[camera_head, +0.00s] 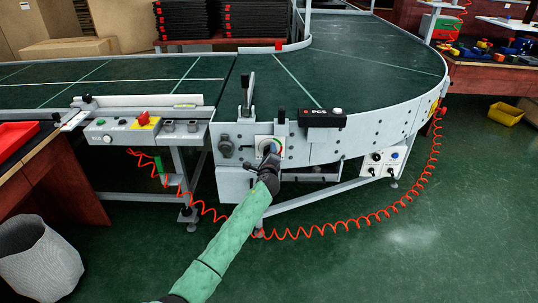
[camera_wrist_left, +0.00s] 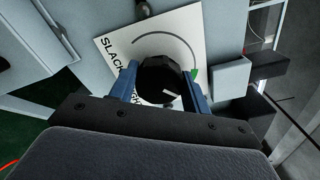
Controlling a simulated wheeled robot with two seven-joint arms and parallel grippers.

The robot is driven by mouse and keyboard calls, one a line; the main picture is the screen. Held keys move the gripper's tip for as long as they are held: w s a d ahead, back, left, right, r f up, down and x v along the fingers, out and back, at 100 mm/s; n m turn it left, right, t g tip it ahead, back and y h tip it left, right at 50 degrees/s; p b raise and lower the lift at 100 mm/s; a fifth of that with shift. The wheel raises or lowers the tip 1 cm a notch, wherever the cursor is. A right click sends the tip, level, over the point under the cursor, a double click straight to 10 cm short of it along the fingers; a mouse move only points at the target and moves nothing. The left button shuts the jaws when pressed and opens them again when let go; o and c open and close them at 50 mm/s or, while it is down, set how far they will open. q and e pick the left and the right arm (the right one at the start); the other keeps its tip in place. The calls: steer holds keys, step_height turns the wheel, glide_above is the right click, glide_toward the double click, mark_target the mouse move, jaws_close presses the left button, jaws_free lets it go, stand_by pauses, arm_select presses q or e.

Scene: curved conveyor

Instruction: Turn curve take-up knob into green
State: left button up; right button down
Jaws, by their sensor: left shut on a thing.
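The curve take-up knob (camera_wrist_left: 163,76) is black and round. It sits on a white dial plate (camera_wrist_left: 119,42) lettered "SLACK" with a dark arc and a green mark (camera_wrist_left: 195,74) at the arc's right end. A short white line shows on the knob's lower right, apart from the green mark. My left gripper (camera_wrist_left: 166,80) is shut on the knob, one blue finger on each side. In the head view my left gripper (camera_head: 269,165) is at the dial plate (camera_head: 262,142) on the conveyor's side and hides most of the knob. My right gripper is not in view.
The curved conveyor (camera_head: 365,60) bends to the right behind the panel. A black lever (camera_head: 247,93) and a black PGS box (camera_head: 322,118) are above the dial. A coiled red cable (camera_head: 350,220) hangs below. A control panel with a red knob (camera_head: 143,118) is at left.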

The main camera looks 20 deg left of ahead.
arm_select(q)
steer(key=o, duration=1)
steer(key=shift+c, duration=0.2)
steer(key=v, duration=0.7)
steer(key=shift+s, duration=0.4)
steer(key=shift+d, duration=0.1)
